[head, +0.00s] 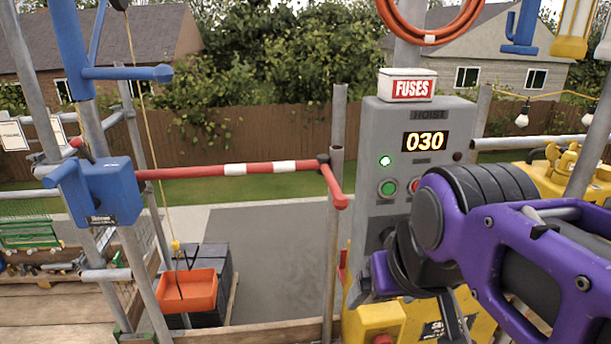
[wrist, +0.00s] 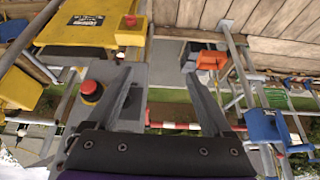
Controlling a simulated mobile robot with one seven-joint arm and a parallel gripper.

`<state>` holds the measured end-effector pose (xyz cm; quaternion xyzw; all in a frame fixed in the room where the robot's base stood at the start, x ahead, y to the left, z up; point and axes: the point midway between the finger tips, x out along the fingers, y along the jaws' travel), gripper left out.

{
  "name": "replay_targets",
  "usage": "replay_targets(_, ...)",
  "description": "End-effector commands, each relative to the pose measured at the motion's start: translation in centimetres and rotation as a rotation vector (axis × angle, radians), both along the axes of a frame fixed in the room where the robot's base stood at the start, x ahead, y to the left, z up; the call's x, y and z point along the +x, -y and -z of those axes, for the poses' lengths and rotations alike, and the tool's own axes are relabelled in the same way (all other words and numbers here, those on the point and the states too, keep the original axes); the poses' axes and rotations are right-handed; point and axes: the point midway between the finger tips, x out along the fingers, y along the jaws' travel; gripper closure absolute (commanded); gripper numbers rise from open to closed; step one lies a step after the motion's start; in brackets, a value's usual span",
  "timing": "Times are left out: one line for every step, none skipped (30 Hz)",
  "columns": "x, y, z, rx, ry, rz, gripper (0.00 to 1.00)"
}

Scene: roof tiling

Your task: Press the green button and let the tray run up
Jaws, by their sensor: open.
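The green button (head: 387,187) is on the front of the grey hoist cabinet (head: 376,125), left of a red button (head: 414,185). A small lamp (head: 385,160) above it glows greenish white and the display (head: 425,141) reads 030. The orange tray (head: 188,290) hangs low on a rope at the lower left; it also shows in the wrist view (wrist: 211,60). My gripper (wrist: 158,76) is open and empty, its fingers spread in the wrist view. In the head view my arm hides most of it, low in front of the cabinet. I cannot make out the green button in the wrist view.
A red-and-white bar (head: 240,169) crosses between the blue hoist housing (head: 104,192) and a post. Dark stacked tiles (head: 210,258) stand behind the tray. A yellow box (head: 440,325) is below the cabinet. A red mushroom knob (wrist: 91,90) is left of my fingers in the wrist view.

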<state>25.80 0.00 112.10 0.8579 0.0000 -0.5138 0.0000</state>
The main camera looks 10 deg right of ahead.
Motion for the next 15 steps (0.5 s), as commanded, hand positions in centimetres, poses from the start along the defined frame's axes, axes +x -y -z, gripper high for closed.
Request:
replay_targets(0.0,0.0,0.0,0.0,0.0,0.0,0.25)
replay_targets(0.0,0.0,0.0,0.0,0.0,0.0,0.3)
replay_targets(0.0,0.0,0.0,0.0,0.0,0.0,0.38)
replay_targets(0.0,0.0,0.0,0.0,0.0,0.0,0.43)
replay_targets(0.0,0.0,0.0,0.0,0.0,0.0,0.48)
replay_targets(0.0,0.0,0.0,0.0,0.0,0.0,0.56)
replay_targets(0.0,0.0,0.0,0.0,0.0,0.0,0.61)
replay_targets(0.0,0.0,0.0,0.0,0.0,0.0,0.66)
replay_targets(0.0,0.0,0.0,0.0,0.0,0.0,0.74)
replay_targets(0.0,0.0,0.0,0.0,0.0,0.0,0.79)
replay_targets(0.0,0.0,0.0,0.0,0.0,0.0,0.84)
replay_targets(0.0,0.0,0.0,0.0,0.0,0.0,0.92)
replay_targets(0.0,0.0,0.0,0.0,0.0,0.0,0.97)
replay_targets(0.0,0.0,0.0,0.0,0.0,0.0,1.0)
replay_targets(0.0,0.0,0.0,0.0,0.0,0.0,1.0)
